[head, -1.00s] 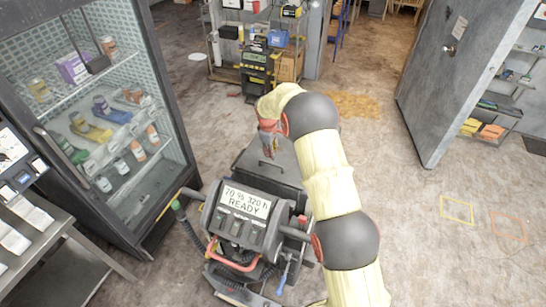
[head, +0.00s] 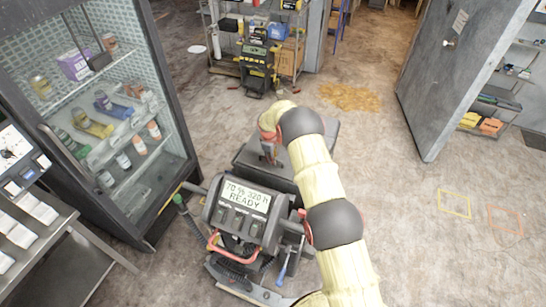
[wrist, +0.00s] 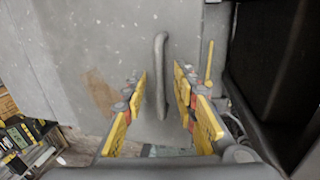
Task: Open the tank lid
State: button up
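The tank lid is a flat grey panel (head: 252,163) on top of the machine behind the display; it lies closed. In the wrist view the lid (wrist: 105,55) fills much of the picture. A grey bar handle (wrist: 161,52) stands on it. My gripper (wrist: 161,88) is open, with one yellow-padded finger on each side of the handle and a gap on both sides. In the head view my gripper (head: 269,152) is low over the lid, partly hidden by my arm, and the handle cannot be made out there.
The machine's display (head: 245,196) reads "70 % 320 h READY". A glass-door cabinet (head: 115,110) with bottles stands at the left, beside a metal table (head: 50,235). Shelving (head: 265,40) stands at the back and an open grey door (head: 455,75) at the right.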

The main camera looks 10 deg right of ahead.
jog(key=shift+c, duration=1.4)
jog(key=c, duration=0.4)
grip_shut()
